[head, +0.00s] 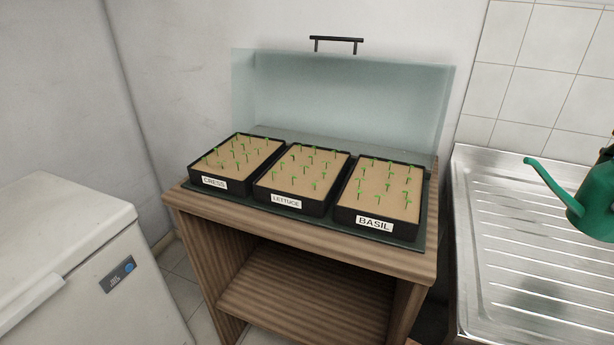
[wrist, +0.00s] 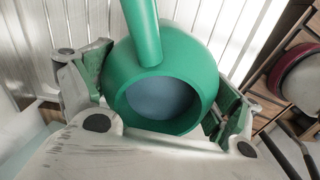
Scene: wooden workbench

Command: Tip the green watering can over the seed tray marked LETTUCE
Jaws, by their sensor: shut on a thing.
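The green watering can (head: 592,205) is at the right edge of the head view, above a metal draining board, with its spout pointing left and up; the rest of it is cut off. In the wrist view the can (wrist: 120,75) sits between the fingers of my gripper (wrist: 160,100), which is shut on its body. Its round opening shows a blue-grey inside. The LETTUCE seed tray (head: 287,202) is the middle of three black trays, with brown soil and small green seedlings. The can is well to the right of it.
The CRESS tray (head: 221,185) is left of LETTUCE and the BASIL tray (head: 374,223) right. All stand on a wooden bench (head: 300,232). A clear raised lid (head: 345,95) with a black handle stands behind them. The ribbed metal draining board (head: 500,240) looks bare. A white chest (head: 70,250) is left.

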